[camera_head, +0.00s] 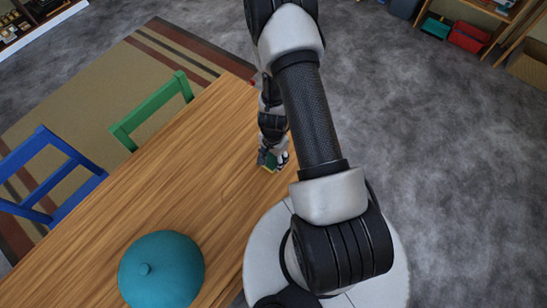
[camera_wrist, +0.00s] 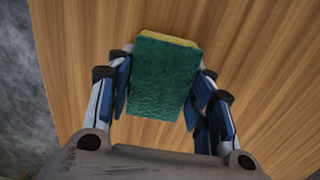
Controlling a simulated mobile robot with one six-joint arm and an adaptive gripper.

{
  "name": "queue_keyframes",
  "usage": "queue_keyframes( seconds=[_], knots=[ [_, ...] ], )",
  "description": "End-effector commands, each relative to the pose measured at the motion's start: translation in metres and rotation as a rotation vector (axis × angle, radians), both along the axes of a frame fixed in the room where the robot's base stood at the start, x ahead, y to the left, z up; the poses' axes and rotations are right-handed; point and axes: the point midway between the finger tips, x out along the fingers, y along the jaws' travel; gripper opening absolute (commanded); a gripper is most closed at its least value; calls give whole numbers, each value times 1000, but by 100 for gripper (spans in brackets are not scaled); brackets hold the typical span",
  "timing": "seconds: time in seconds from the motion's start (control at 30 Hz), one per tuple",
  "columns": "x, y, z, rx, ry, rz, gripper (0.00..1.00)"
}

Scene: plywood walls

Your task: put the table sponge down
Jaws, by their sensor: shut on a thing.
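The sponge (camera_wrist: 164,78) is green on its broad face with a yellow layer along its far edge in the wrist view. My gripper (camera_wrist: 160,95) is shut on it, with one finger on each side. In the head view the sponge (camera_head: 268,161) shows small beside my gripper (camera_head: 272,158), partly hidden by it. The wooden table (camera_head: 180,165) lies beneath, and the sponge is over its surface near the right edge. I cannot tell whether the sponge touches the table.
A teal rounded object with a knob (camera_head: 161,272) stands on the table's near end. A green chair (camera_head: 150,108) and a blue chair (camera_head: 45,175) stand along the left side. The table's middle is clear. Shelves with bins (camera_head: 470,36) are at the top right.

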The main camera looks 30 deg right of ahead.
Motion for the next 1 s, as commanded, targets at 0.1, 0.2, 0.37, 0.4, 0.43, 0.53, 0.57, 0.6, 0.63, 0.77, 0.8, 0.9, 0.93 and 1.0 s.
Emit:
queue_keyframes(
  seconds=[0.1, 0.2, 0.37, 0.4, 0.43, 0.53, 0.57, 0.6, 0.63, 0.77, 0.8, 0.9, 0.93, 1.0],
  knots=[
    [0, 0, -3, 0, 1, 0, 51],
    [-1, 0, -3, 0, 1, 0, 57],
    [-1, 0, -3, 0, 2, 0, 68],
    [-1, 0, -3, 0, 2, 0, 68],
    [-1, 0, -3, 0, 2, 0, 68],
    [-1, 0, -3, 1, 1, 0, 68],
    [0, 0, -3, 0, 1, 0, 68],
    [0, 0, -3, 0, 1, 0, 68],
    [0, 0, -3, 0, 1, 0, 68],
    [0, 0, 1, 0, 1, 0, 68],
    [0, 0, 3, 0, 1, 0, 68],
    [0, 0, 11, 0, 1, 0, 68],
    [0, 0, 14, 0, 0, 0, 68],
    [0, 0, 22, 0, 0, 0, 68]
  ],
)
